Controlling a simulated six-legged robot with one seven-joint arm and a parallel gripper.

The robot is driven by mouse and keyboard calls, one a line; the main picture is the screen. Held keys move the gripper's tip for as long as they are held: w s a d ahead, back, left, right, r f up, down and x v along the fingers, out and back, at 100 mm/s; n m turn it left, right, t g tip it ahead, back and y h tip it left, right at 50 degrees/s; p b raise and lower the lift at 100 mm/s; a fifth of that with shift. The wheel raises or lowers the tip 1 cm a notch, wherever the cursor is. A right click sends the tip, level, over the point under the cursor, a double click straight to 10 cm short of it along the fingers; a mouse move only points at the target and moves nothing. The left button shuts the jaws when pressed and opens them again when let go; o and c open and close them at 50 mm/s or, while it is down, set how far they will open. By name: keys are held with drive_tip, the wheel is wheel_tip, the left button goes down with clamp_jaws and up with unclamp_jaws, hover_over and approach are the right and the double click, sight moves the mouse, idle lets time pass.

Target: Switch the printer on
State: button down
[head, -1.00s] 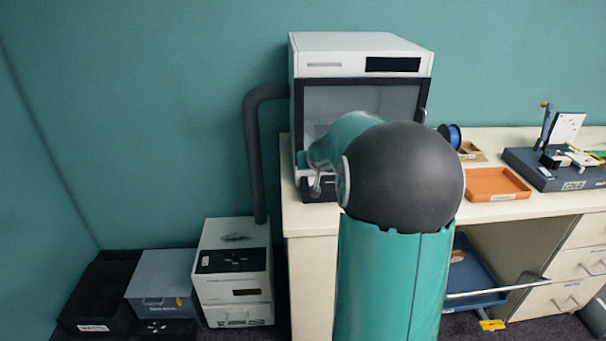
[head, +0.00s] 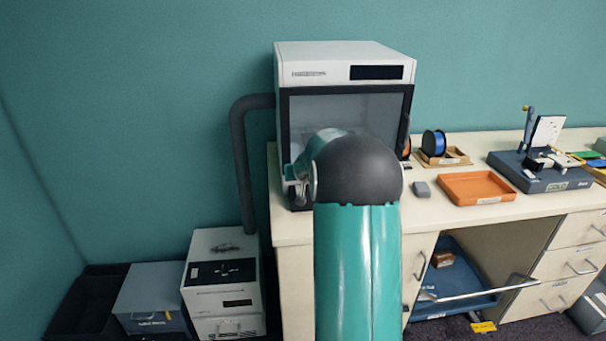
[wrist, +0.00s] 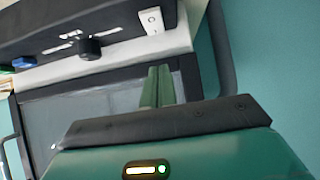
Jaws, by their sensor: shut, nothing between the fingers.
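The printer (head: 345,60) is a white box with a dark-framed glass door, on the left end of the bench. Its dark lower front panel shows in the wrist view (wrist: 95,28), with a black round knob (wrist: 90,49) and a white rocker switch (wrist: 151,20). In the wrist view my gripper (wrist: 160,72) has its green fingers together and empty. The fingertips point towards the panel near the switch and appear apart from it. In the head view my arm covers much of the door and lower front, and the switch cannot be made out there.
A dark hose (head: 242,160) runs down the printer's left side to a white unit (head: 222,290) on the floor. Right of the printer are a small grey block (head: 421,189), a blue spool (head: 434,143) and an orange tray (head: 484,187).

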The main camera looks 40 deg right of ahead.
sight(300, 188)
drive_tip(key=shift+w+d+f, duration=0.15)
drive_tip(key=shift+w+f, duration=0.1)
drive_tip(key=shift+f, duration=0.6)
drive_tip(key=shift+w+d+f, duration=0.2)
drive_tip(key=shift+w+f, duration=0.1)
drive_tip(key=shift+f, duration=0.5)
drive_tip(key=shift+w+d+f, duration=0.15)
drive_tip(key=shift+w+f, duration=0.1)
drive_tip(key=shift+f, duration=0.6)
drive_tip(key=shift+w+f+g, duration=0.1)
drive_tip(key=shift+f+g, duration=0.1)
drive_tip(key=shift+g, duration=0.1)
drive_tip(key=shift+d, duration=0.1)
drive_tip(key=shift+w+d+r, duration=0.2)
drive_tip(key=shift+w+d, duration=0.2)
drive_tip(key=shift+w, duration=0.25)
drive_tip(key=shift+r, duration=0.1)
drive_tip(key=v, duration=1.3)
drive_tip(key=shift+s+r, duration=0.3)
